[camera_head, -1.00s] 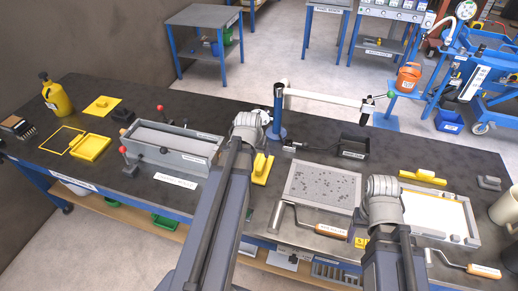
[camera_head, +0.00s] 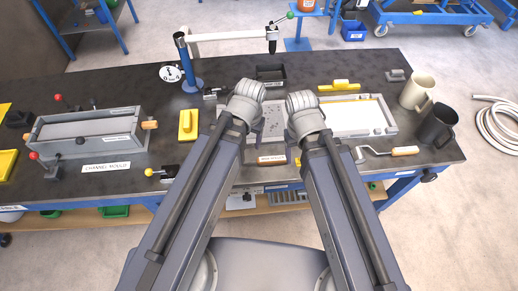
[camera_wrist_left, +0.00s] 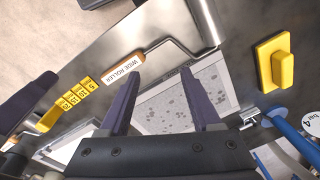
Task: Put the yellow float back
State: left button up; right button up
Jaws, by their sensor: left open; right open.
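A yellow float with a raised handle (camera_head: 188,125) lies on the dark bench, left of my left gripper (camera_head: 248,92). It also shows in the left wrist view (camera_wrist_left: 274,65) at the right.
A channel mould (camera_head: 85,135) stands left, with red-knobbed clamps. A blue post with a white arm (camera_head: 187,60) and a dial (camera_head: 171,73) stand behind. Two mugs (camera_head: 417,92) are right. A wide roller (camera_wrist_left: 124,68) lies at the panel's edge. Yellow pieces (camera_head: 6,165) show far left.

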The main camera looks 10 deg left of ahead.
pick_arm(q)
jog(key=shift+m+g+y, duration=0.4)
jog(key=shift+m, duration=0.2)
jog(key=s+d, duration=0.3)
jog(key=d, duration=0.1)
jog(key=shift+s, duration=0.3)
